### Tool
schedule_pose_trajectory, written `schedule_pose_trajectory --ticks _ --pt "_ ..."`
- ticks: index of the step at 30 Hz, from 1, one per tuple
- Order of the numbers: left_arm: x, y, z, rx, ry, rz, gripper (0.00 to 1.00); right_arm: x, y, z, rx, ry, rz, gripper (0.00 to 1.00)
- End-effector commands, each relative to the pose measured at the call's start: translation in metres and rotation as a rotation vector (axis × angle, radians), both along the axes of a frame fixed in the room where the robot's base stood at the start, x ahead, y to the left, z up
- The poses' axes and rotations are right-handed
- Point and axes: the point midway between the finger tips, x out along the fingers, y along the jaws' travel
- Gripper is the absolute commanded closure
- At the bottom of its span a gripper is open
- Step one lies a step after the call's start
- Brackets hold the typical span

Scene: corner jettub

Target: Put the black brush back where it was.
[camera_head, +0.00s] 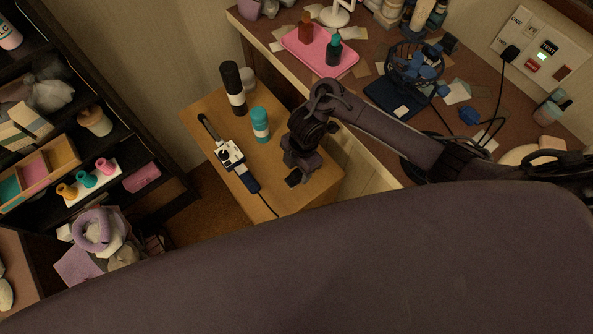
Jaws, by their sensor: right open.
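My right arm comes in from the right over the desk and bends down to the small wooden table (215,105). My right gripper (293,182) is open above the right part of that table, with its fingers pointing down. I cannot pick out the black brush with certainty; no brush shows clearly in the gripper, and the dark arm hides part of the tabletop. A black, white and blue corded styling tool (232,157) lies on the table, left of the gripper. My left gripper is not in view.
A black cylinder (233,88) and a teal bottle (260,123) stand on the small table. The desk holds a pink tray (320,52) with bottles and a dark wire holder (412,72). Shelves (95,128) stand at left. A large dark surface fills the bottom.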

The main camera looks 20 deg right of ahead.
Motion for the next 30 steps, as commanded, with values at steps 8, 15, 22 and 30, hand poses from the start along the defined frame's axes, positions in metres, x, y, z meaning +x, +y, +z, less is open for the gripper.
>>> schedule_pose_trajectory --ticks 8,15,22,30 --pt "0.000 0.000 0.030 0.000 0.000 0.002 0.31 0.004 -0.008 0.063 -0.003 -0.003 0.001 0.46" --pt "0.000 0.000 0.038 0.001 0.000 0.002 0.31 0.003 -0.010 0.078 -0.002 -0.001 0.000 0.46" --pt "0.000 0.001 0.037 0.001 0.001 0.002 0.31 0.003 -0.010 0.077 0.000 0.001 -0.001 0.46" --pt "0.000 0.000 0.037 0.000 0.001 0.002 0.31 0.003 -0.010 0.077 0.000 0.000 -0.001 0.46"
